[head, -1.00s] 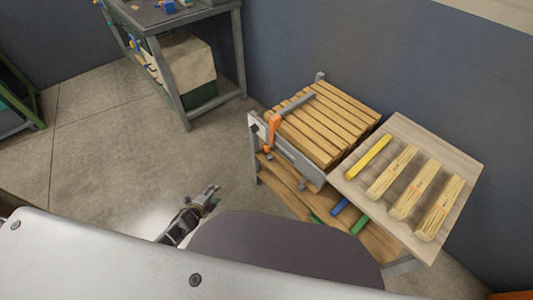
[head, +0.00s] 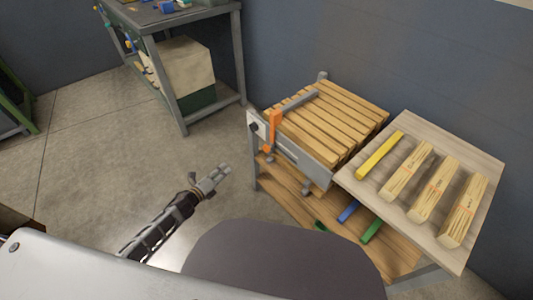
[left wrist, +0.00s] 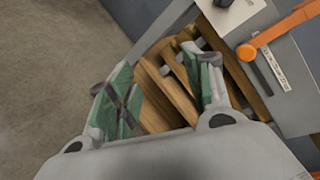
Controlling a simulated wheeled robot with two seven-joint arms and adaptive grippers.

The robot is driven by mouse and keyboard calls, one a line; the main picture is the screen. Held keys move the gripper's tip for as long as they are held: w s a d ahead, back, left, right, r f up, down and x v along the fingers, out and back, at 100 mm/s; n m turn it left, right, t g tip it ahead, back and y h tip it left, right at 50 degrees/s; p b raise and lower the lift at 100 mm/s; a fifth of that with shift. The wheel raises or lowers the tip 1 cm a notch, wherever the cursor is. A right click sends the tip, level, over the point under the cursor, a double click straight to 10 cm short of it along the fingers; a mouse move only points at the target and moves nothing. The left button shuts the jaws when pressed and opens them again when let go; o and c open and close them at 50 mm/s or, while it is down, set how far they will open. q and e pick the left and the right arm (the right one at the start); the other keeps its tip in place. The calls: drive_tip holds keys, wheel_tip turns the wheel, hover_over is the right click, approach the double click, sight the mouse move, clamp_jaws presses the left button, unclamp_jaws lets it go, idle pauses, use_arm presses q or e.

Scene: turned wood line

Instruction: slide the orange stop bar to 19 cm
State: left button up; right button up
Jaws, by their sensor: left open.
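The orange stop bar (head: 271,128) stands upright at the left end of the slatted bench, near a grey rail (head: 304,160) along its front. In the left wrist view the orange stop bar (left wrist: 282,33) is at the upper right, beside a small white scale strip (left wrist: 274,68). My left gripper (head: 222,172) is in front of the bench, to the left of and below the bar, apart from it. In the left wrist view its green-padded fingers (left wrist: 165,92) are spread with nothing between them. My right gripper is not in view. The scale's numbers are too small to read.
A side board (head: 348,178) holds a yellow stick (head: 380,155) and several wood blocks. Blue (head: 348,210) and green (head: 372,229) sticks lie on the lower shelf. A grey workbench (head: 186,20) stands at the back left. The floor left of the bench is clear.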

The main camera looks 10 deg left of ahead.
use_arm(q)
drive_tip(key=w+d+r+m+h+b, duration=0.1)
drive_tip(key=d+r+m+h+b, duration=0.25)
drive_tip(key=m+b, duration=0.2)
drive_tip(key=m+h+b, duration=0.3)
drive_tip(key=m+b, duration=0.3)
drive_tip(key=m, duration=0.2)
approach(265, 149)
drive_tip(key=shift+n+v, duration=0.25)
drive_tip(key=shift+v, duration=1.15)
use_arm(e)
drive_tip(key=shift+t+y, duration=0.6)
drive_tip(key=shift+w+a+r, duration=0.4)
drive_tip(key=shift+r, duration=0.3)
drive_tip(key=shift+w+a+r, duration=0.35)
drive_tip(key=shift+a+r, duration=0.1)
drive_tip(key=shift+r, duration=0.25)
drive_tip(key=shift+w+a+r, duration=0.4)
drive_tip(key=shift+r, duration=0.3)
use_arm(q)
drive_tip(key=shift+w+d+f, duration=0.1)
drive_tip(key=shift+w, duration=0.05)
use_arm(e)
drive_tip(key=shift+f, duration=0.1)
